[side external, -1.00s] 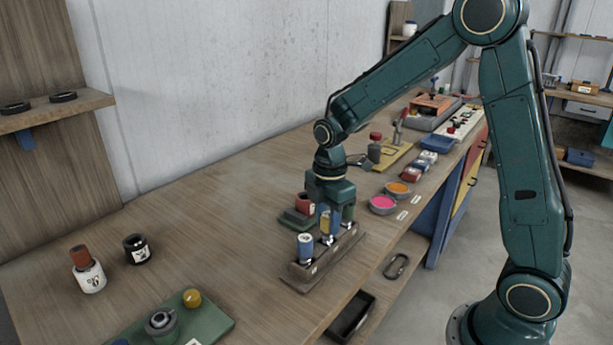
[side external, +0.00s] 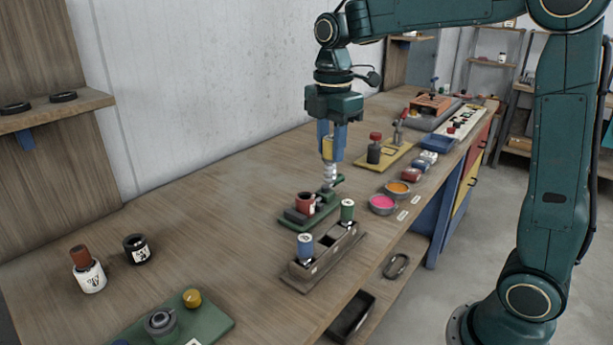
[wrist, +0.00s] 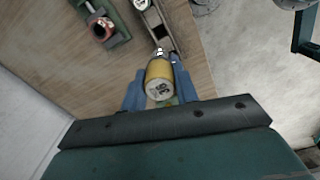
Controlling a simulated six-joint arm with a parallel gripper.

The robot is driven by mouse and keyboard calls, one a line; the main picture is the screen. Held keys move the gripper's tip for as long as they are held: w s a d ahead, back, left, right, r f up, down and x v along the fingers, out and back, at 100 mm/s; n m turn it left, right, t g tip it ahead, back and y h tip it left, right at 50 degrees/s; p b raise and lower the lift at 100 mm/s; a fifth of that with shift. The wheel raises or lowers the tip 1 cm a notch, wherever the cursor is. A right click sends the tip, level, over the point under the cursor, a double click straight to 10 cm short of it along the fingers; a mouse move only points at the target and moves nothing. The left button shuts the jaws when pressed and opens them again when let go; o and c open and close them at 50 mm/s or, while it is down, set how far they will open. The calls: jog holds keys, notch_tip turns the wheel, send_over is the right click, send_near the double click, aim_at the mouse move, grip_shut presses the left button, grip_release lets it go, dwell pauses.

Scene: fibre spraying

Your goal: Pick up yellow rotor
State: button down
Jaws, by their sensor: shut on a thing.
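The yellow rotor (side external: 328,149) has a yellow cylindrical body with a silvery metal lower end. My gripper (side external: 331,148) is shut on it, with a blue finger on either side, and holds it upright in the air above the bench. In the wrist view the yellow rotor (wrist: 159,80) sits between the blue fingers, its pale marked end facing the camera. The rotor rack (side external: 300,278) stands below on the bench. A blue rotor (side external: 306,245) is in its near end and a green rotor (side external: 347,210) in its far end, with an empty slot between them.
A green base with a red part (side external: 305,202) stands just behind the rack. Pink (side external: 382,204) and orange (side external: 397,187) dishes lie to the right. A red-topped dark container (side external: 374,148) stands on a yellow plate further back. The bench at left centre is clear.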

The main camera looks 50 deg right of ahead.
jog(key=shift+r, duration=0.7)
jog(key=shift+d, duration=0.1)
dwell(0.8)
jog(key=d+f, duration=0.6)
jog(key=d, duration=0.6)
jog(key=s+d+f, duration=0.1)
jog(key=d+f, duration=0.5)
jog(key=d, duration=0.7)
jog(key=shift+s+d, duration=0.2)
jog(key=shift+s, duration=0.05)
jog(key=shift+f, duration=0.1)
jog(key=shift+f, duration=2.85)
jog(key=shift+f, duration=0.6)
